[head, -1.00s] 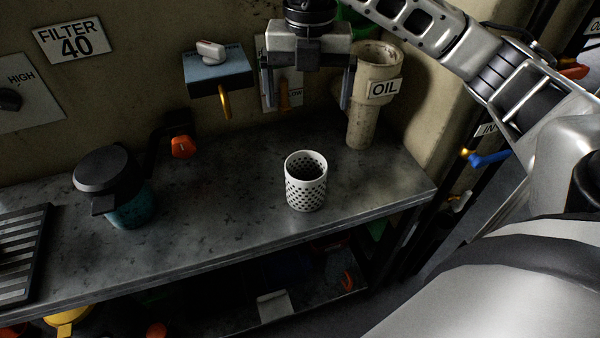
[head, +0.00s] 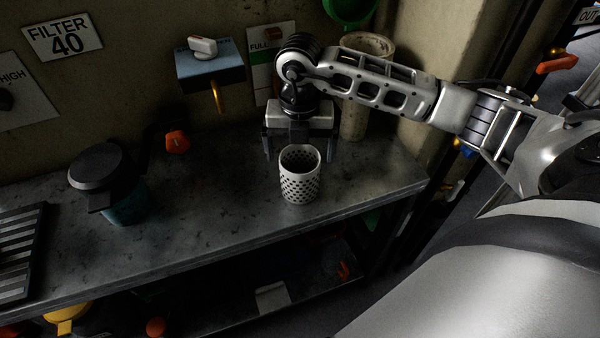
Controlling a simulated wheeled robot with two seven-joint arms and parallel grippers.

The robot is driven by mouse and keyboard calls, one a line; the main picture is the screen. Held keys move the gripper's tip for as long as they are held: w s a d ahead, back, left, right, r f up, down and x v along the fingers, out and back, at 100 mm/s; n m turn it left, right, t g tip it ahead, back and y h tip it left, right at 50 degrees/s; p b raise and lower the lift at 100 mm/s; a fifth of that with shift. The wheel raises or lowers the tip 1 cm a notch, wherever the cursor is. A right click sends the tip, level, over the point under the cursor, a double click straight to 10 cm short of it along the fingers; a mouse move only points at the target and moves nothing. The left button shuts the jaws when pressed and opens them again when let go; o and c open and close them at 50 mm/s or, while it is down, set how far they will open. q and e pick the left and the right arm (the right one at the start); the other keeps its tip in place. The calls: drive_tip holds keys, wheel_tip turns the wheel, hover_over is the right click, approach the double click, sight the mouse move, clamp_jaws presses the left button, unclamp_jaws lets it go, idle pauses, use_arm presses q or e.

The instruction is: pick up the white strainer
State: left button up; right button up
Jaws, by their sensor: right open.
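The white strainer (head: 300,188) is a small perforated cup, open at the top. It stands upright on the grey metal counter (head: 225,215), near its front edge. My right gripper (head: 300,156) is open, with its two fingers spread left and right and pointing down. It is low over the counter, just behind the strainer in the picture, and the strainer's rim overlaps the space between the fingers. I cannot tell whether the fingers touch it. My left gripper is not in view.
A dark-lidded teal jug (head: 125,210) stands at the left, beside a ridged rack (head: 20,250). A beige funnel-topped pipe (head: 354,125) rises behind my right gripper. A blue valve box (head: 210,68) sticks out from the wall. The counter between jug and strainer is clear.

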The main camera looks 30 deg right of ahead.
drive_tip(key=shift+f, duration=0.6)
drive_tip(key=c, duration=1.3)
drive_tip(key=shift+r, duration=0.1)
drive_tip(key=shift+r, duration=0.45)
drive_tip(key=s+a+r, duration=0.2)
drive_tip(key=s+r, duration=0.1)
drive_tip(key=r, duration=0.1)
drive_tip(key=s+a+r+b, duration=0.1)
drive_tip(key=s+a+r, duration=0.2)
drive_tip(key=s+r, duration=0.1)
drive_tip(key=s+a+r, duration=0.3)
drive_tip(key=s+r, duration=0.1)
drive_tip(key=shift+s+a, duration=0.1)
drive_tip(key=shift+a, duration=0.1)
